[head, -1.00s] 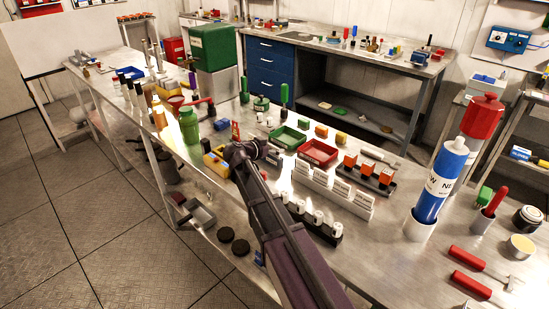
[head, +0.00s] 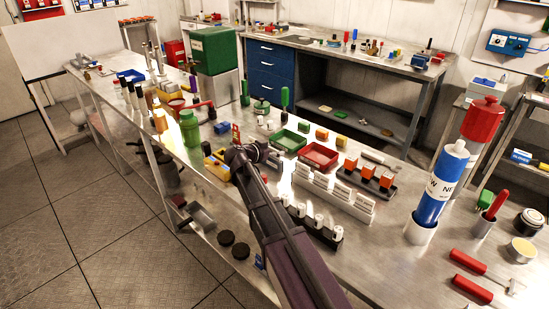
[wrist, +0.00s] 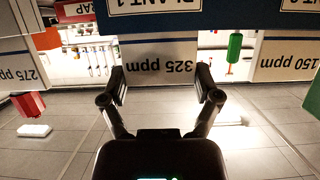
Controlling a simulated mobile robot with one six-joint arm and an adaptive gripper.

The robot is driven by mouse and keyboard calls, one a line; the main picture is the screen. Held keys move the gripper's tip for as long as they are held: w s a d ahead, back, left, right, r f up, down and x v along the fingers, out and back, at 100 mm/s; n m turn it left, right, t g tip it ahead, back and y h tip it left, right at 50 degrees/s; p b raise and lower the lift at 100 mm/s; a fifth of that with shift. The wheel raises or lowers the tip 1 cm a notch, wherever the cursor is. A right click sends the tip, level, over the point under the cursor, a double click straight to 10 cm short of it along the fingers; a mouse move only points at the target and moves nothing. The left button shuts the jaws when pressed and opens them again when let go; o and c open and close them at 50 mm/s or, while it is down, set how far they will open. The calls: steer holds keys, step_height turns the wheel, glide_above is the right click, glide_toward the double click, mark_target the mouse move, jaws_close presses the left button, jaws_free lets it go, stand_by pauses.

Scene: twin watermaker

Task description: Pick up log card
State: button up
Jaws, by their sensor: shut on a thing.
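In the wrist view, a white card with a blue band, reading "PLANT 1" and "325 ppm" upside down (wrist: 160,58), fills the space between my fingers. My gripper (wrist: 161,84) is shut on this log card near its "325 ppm" edge. Similar cards reading "275 ppm" (wrist: 22,68) and "150 ppm" (wrist: 288,60) show on either side. In the head view, my gripper (head: 247,153) is over the long bench, left of a row of white labelled blocks (head: 334,188). The held card cannot be made out there.
A green bottle (head: 190,128) and a yellow block (head: 216,165) stand left of my gripper. Green (head: 288,141) and red (head: 318,156) trays lie beyond it. A large blue cylinder (head: 440,188) stands at the right. The floor at left is clear.

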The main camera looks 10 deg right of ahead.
steer(key=shift+r, duration=0.1)
step_height(320, 180, up, 10)
steer(key=p, duration=1)
stand_by(0.9)
